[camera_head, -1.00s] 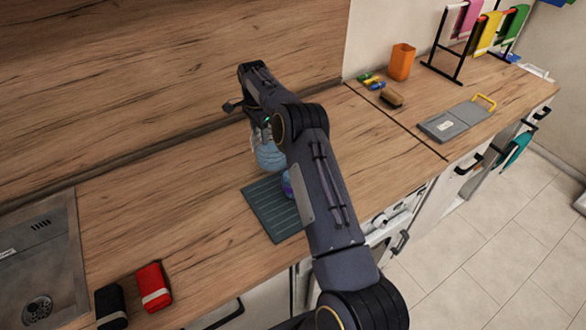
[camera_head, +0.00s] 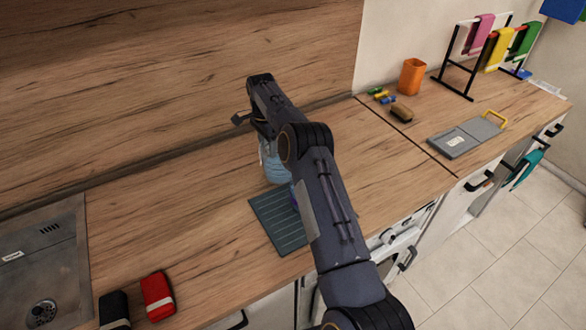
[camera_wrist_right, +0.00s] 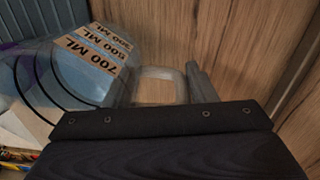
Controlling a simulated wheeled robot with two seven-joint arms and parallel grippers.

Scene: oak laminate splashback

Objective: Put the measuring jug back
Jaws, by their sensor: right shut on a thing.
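The measuring jug (camera_head: 274,165) is a clear bluish vessel standing near the back edge of a dark ribbed mat (camera_head: 272,228), partly hidden by my right arm. In the right wrist view the jug (camera_wrist_right: 75,72) shows black rings and tan labels reading 700 ML and lower values. My right gripper (camera_wrist_right: 188,84) is shut on its handle (camera_wrist_right: 160,72). In the head view the fingers are mostly hidden behind the arm. My left gripper is not in view.
A small purple-blue item (camera_head: 294,197) stands on the mat, mostly behind my arm. A sink (camera_head: 45,255), a red bundle (camera_head: 157,295) and a black one (camera_head: 114,311) are at left. An orange cup (camera_head: 412,76), brush (camera_head: 402,113) and grey board (camera_head: 466,138) are at right.

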